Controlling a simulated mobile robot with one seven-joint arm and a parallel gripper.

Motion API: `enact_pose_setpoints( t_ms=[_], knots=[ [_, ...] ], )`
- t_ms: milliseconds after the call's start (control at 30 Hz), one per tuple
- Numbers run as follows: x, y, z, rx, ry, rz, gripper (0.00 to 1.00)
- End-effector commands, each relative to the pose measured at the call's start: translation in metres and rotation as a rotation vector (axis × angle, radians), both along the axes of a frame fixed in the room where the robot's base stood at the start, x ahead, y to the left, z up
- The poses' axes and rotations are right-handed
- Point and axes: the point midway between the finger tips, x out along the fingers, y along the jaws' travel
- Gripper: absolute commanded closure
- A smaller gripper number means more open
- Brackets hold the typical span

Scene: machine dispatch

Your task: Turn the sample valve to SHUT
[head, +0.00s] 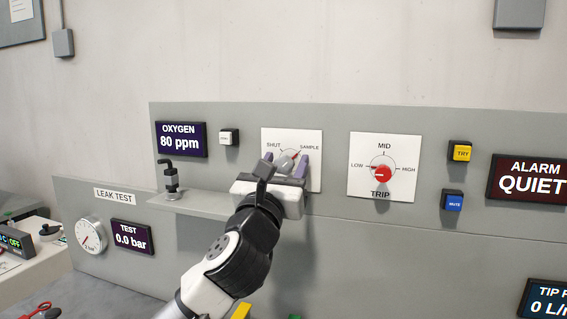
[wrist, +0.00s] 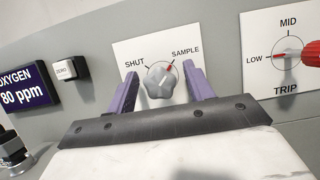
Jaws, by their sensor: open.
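The sample valve is a grey lobed knob (head: 287,161) on a white plate marked SHUT at left and SAMPLE at right. It also shows in the wrist view (wrist: 160,84), where its red mark points up and right toward SAMPLE. My gripper (head: 286,164) is in front of this plate. In the wrist view its two purple fingers (wrist: 163,92) stand open, one on each side of the knob. A gap shows between each finger and the knob. I cannot tell how far the fingertips are from the plate. My gripper hides the lower part of the plate.
The red TRIP knob (head: 381,174), pointing to LOW, is close at the right. A white button (head: 229,137) and the OXYGEN display (head: 181,139) reading 80 ppm are at the left. A black fitting (head: 170,178) stands on the ledge. Yellow TRY (head: 461,152) and blue MUTE (head: 453,201) buttons are further right.

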Motion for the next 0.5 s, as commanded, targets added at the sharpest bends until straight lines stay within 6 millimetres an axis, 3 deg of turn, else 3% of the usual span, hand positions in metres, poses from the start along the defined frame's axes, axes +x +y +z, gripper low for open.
enact_pose_setpoints(
  t_ms=[100,400,500],
  knots=[
    [0.0,0.0002,-0.0003,0.0,0.0,0.0,0.5],
    [-0.0003,0.0003,-0.0002,-0.001,0.0,0.0,0.9],
    [-0.0003,0.0003,-0.0002,-0.002,0.001,0.0,0.92]
  ],
)
